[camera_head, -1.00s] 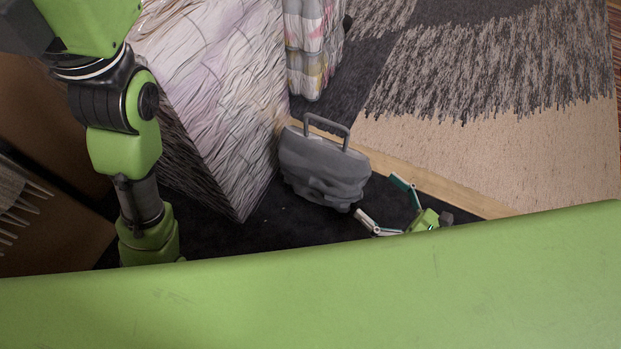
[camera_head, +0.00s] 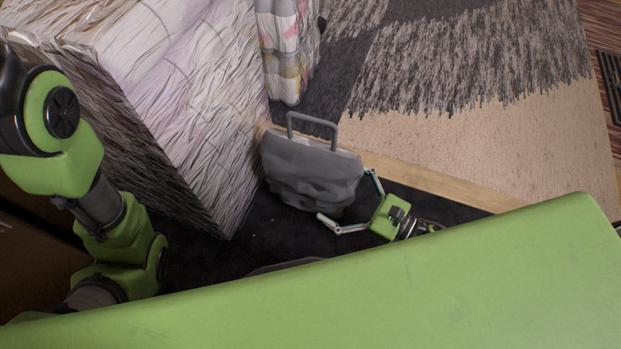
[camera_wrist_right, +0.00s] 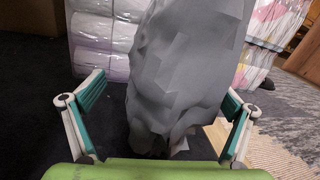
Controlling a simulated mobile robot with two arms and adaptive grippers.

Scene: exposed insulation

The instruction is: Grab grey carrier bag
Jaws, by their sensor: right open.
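The grey carrier bag (camera_head: 312,175) stands upright on the dark floor in the head view, its stiff handle loop on top. In the right wrist view the bag (camera_wrist_right: 182,75) fills the middle, between the two fingers. My right gripper (camera_head: 348,202) is open at the bag's lower right side, one finger towards the far side and one towards the near side. In the right wrist view the open fingers (camera_wrist_right: 163,95) are spread with gaps on both sides of the bag. My left gripper is not in view; only my left arm shows at the left.
A large plastic-wrapped stack (camera_head: 185,95) stands close to the bag's left. A smaller wrapped stack (camera_head: 285,50) is behind it. A light wooden strip (camera_head: 430,180) and a patterned rug (camera_head: 480,130) lie to the right. My green body covers the lower foreground.

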